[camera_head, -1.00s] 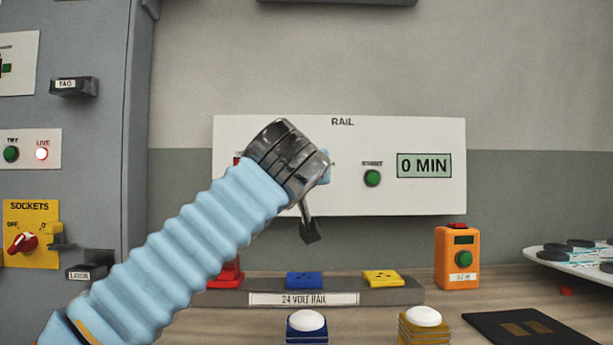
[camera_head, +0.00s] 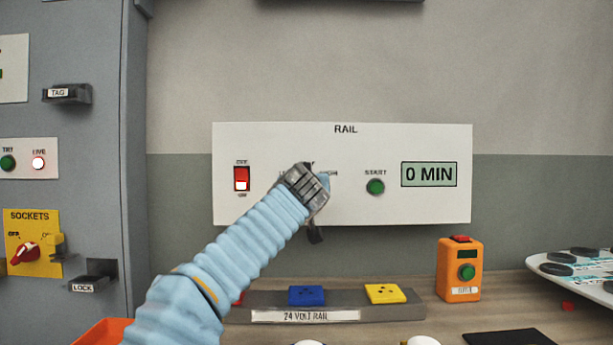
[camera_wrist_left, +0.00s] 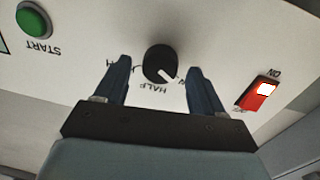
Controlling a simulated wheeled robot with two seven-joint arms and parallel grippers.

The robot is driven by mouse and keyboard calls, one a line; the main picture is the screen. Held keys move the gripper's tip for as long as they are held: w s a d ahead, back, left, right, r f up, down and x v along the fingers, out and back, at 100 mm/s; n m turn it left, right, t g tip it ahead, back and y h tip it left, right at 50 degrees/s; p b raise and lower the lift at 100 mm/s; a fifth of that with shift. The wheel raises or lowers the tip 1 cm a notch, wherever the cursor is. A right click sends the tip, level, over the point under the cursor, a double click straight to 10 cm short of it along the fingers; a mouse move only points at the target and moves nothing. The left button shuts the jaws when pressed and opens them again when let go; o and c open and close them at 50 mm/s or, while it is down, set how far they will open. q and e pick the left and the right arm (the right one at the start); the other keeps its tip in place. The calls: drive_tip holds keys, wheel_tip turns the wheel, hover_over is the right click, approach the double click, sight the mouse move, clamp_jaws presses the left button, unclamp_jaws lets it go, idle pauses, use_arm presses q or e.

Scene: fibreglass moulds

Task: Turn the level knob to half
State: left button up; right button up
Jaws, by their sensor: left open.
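The level knob (camera_wrist_left: 160,64) is a round black dial with a white pointer on the white RAIL panel (camera_head: 430,207). In the wrist view, which sees the panel upside down, its pointer is aimed between the HALF label (camera_wrist_left: 155,88) and the partly hidden low label. My left gripper (camera_wrist_left: 159,67) is open, with one dark finger on each side of the knob. I see gaps between the fingers and the knob. In the head view my left gripper (camera_head: 317,203) is at the panel and hides the knob. My right gripper is not in view.
A red rocker switch (camera_head: 241,179) and a green START button (camera_head: 376,187) flank the knob. The display (camera_head: 429,174) reads 0 MIN. Below are the 24 volt rail (camera_head: 240,314) and an orange box (camera_head: 459,270). A grey cabinet (camera_head: 95,40) stands left.

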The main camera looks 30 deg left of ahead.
use_arm(q)
drive_tip(key=c, duration=1.1)
drive_tip(key=shift+o, duration=0.2)
drive_tip(key=m+g+p, duration=0.1)
drive_tip(key=m, duration=1)
drive_tip(key=shift+w+r+p, duration=0.1)
drive_tip(key=shift+p, duration=0.2)
drive_tip(key=shift+d+m, duration=0.1)
drive_tip(key=shift+m, duration=0.2)
